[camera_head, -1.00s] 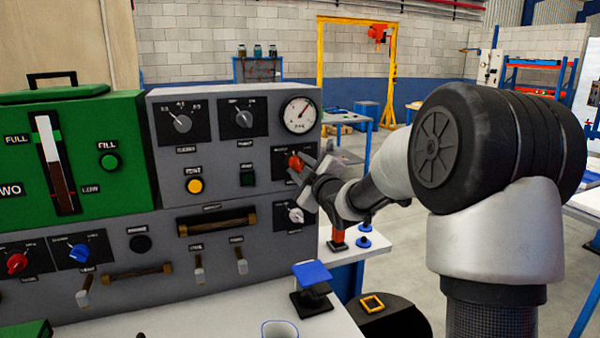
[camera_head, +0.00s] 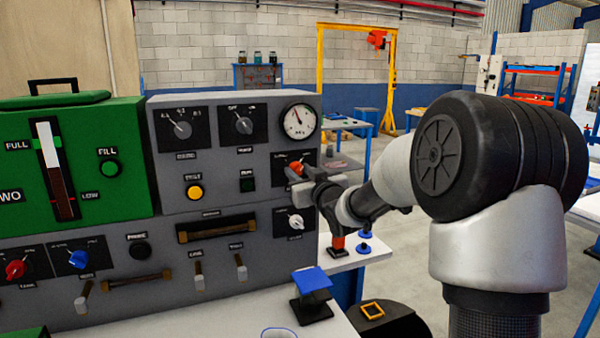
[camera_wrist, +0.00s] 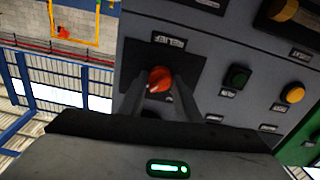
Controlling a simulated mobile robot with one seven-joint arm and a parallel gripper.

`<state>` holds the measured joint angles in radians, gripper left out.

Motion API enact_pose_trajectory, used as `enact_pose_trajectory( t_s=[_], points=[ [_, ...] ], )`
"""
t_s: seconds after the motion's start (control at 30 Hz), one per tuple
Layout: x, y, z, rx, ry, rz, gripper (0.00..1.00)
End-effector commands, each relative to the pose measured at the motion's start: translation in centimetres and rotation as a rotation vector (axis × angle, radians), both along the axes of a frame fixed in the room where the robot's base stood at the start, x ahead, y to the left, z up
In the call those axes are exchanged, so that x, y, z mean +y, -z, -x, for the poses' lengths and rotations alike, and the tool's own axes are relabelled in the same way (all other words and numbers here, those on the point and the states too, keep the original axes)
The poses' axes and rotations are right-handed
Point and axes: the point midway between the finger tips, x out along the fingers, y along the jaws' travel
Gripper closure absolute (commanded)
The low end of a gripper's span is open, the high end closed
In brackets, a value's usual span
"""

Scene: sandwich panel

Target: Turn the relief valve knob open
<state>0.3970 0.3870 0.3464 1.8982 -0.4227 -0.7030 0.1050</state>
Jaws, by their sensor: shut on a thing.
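The relief valve knob is a small orange-red knob (camera_head: 296,169) on a black plate at the right end of the grey panel, below the round gauge. In the wrist view the knob (camera_wrist: 160,79) shows between two grey fingers, with the RELIEF label beside it and a pale mark on its face. My gripper (camera_wrist: 160,85) is shut on the knob, one finger on each side. In the head view my gripper (camera_head: 299,180) reaches the knob from the right and hides part of its plate. I cannot read the knob's exact setting.
A white knob (camera_head: 295,222) sits just below my gripper. The pressure gauge (camera_head: 299,121) is above. A blue-topped stand (camera_head: 312,282) is on the white bench.

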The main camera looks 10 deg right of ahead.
Motion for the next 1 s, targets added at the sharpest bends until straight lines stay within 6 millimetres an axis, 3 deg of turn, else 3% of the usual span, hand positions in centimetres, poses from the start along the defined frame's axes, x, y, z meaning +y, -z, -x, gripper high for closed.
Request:
enact_pose_trajectory(
  t_s=[0.77,0.8,0.9,1.0],
  points=[
    [-0.04,0.02,-0.01,0.021,0.001,-0.108,0.92],
    [-0.03,0.02,-0.01,0.021,0.001,-0.108,0.68],
    [-0.03,0.02,-0.01,0.021,0.000,-0.107,0.51],
    [-0.02,0.02,0.00,0.021,0.000,-0.106,0.51]
  ],
)
